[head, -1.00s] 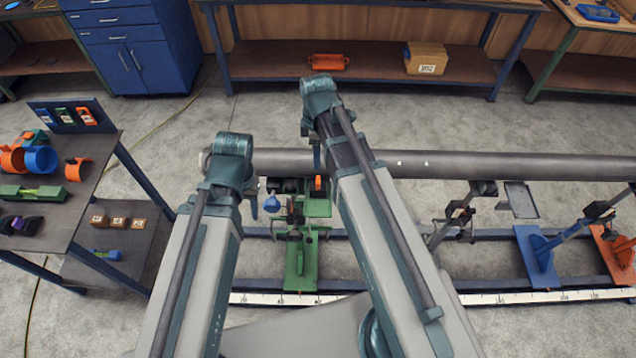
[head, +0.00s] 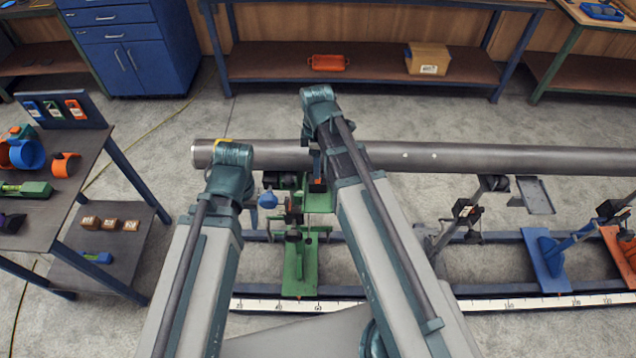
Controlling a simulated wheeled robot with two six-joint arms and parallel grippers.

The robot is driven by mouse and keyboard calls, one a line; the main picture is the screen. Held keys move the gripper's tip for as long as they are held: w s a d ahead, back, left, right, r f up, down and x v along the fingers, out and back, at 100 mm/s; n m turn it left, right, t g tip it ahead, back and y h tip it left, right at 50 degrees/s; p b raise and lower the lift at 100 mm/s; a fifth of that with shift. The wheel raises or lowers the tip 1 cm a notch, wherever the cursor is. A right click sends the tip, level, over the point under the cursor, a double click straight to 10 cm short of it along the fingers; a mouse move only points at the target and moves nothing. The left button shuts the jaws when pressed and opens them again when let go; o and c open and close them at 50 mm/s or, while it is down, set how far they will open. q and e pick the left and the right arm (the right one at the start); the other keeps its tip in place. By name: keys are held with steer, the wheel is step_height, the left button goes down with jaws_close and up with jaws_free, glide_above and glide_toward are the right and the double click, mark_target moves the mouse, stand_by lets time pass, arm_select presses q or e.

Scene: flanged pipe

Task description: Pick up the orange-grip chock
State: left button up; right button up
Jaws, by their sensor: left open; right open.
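A small orange patch (head: 318,185) shows on a dark part at the green pipe stand (head: 300,265), just left of my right arm. It may be the orange grip of the chock, but it is too small and too covered to be sure. My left arm bends at its elbow near the pipe's left end. My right arm reaches further, over the pipe. Both grippers are hidden behind my own arm links, so their distance to the orange patch cannot be seen.
The long grey pipe (head: 480,158) crosses the view above several stands, including a blue one (head: 543,262). A cart (head: 85,165) with coloured parts stands left; wooden blocks (head: 110,224) lie on its lower shelf. Clear floor lies between pipe and back bench (head: 380,66).

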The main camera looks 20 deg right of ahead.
steer(key=shift+w+d+f+b, duration=0.15)
steer(key=shift+f+b, duration=2.45)
steer(key=shift+f, duration=0.1)
steer(key=shift+r, duration=0.1)
jaws_close()
